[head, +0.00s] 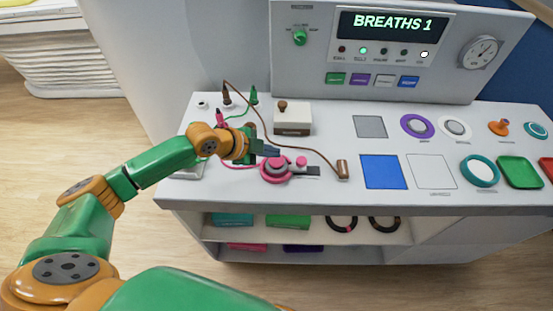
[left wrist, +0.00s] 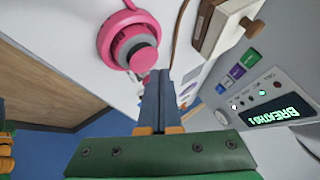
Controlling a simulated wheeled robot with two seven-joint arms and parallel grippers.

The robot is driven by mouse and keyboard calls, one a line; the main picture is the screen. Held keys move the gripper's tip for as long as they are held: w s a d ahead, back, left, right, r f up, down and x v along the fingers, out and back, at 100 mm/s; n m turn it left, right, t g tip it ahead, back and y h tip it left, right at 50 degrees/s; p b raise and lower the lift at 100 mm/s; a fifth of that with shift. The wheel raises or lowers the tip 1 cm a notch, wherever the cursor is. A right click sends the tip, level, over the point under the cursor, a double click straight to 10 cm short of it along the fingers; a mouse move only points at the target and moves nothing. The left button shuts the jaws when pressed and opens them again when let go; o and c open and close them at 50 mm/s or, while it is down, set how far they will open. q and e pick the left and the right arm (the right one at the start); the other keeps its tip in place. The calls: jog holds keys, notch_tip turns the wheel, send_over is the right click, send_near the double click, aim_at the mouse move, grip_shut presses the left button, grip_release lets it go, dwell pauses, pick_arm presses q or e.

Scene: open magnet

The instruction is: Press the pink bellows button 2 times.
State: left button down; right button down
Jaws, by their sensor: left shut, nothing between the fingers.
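The pink bellows button (head: 272,175) sits on the white console top, at the left part of the head view. In the left wrist view the bellows button (left wrist: 143,60) shows a round pink cap over grey rings and a wider pink base. My left gripper (head: 273,152) is shut and empty, its dark fingers at the bellows button's far side in the head view. In the left wrist view the fingertips (left wrist: 158,76) appear just beside the pink cap; I cannot tell whether they touch. The display (head: 392,24) reads "BREATHS 1". My right gripper is not in view.
A white block with a brown knob (head: 292,118) stands behind the button. A brown cylinder (head: 343,169) on a cable lies to its right. Blue (head: 384,172) and white squares, rings and trays fill the right side. The upright panel (head: 300,75) rises at the back.

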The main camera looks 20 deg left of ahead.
aim_at(272, 161)
pick_arm(q)
jog(key=shift+f, duration=0.1)
jog(key=shift+f, duration=0.3)
jog(key=shift+f+b, duration=0.6)
jog(key=shift+b, duration=0.05)
dwell(0.8)
jog(key=shift+r+p, duration=1)
notch_tip(272, 161, up, 5)
jog(key=p, duration=0.5)
jog(key=shift+r, duration=0.1)
